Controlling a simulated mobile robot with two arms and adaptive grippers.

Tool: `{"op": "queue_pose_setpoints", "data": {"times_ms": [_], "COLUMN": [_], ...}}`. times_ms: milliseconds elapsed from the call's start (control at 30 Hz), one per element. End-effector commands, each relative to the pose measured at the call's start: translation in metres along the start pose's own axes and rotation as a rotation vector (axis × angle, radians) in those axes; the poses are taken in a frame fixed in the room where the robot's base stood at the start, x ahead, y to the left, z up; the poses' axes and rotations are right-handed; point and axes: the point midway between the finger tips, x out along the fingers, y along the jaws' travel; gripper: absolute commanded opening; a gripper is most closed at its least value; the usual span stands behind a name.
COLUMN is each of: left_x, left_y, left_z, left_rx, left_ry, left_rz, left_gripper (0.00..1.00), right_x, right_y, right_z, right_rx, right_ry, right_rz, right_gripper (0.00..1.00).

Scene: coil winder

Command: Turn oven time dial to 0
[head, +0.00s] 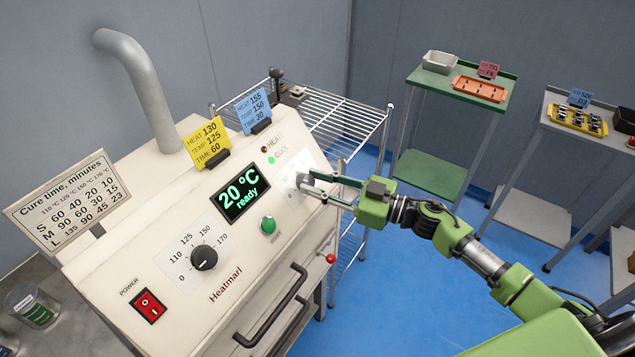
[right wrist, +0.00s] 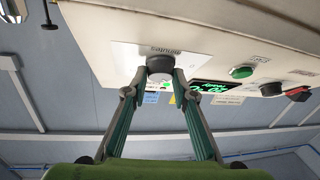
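My left gripper is not in view.
The temperature dial (head: 204,257), red power switch (head: 148,305), green button (head: 268,225) and display (head: 243,191) reading 20 °C ready share the panel. Yellow (head: 207,142) and blue (head: 253,108) cards stand on top.

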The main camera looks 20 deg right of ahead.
Motion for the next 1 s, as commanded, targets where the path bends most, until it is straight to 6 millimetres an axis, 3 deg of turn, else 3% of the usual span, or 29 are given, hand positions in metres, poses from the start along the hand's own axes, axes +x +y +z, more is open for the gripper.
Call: {"op": "queue_pose_setpoints", "data": {"times_ms": [367, 1000], "left_x": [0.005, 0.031], "left_y": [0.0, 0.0], "left_z": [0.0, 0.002], "left_rx": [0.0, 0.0], "left_ry": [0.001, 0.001], "left_rz": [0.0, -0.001], "left_gripper": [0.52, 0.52], "right_x": [0.0, 0.002], "right_y": [0.002, 0.008], "right_z": [0.001, -0.002], "right_rx": [-0.057, -0.45], "right_ry": [-0.005, -0.033], "right_rz": [-0.046, -0.358], "right_gripper": [0.04, 0.04]}}
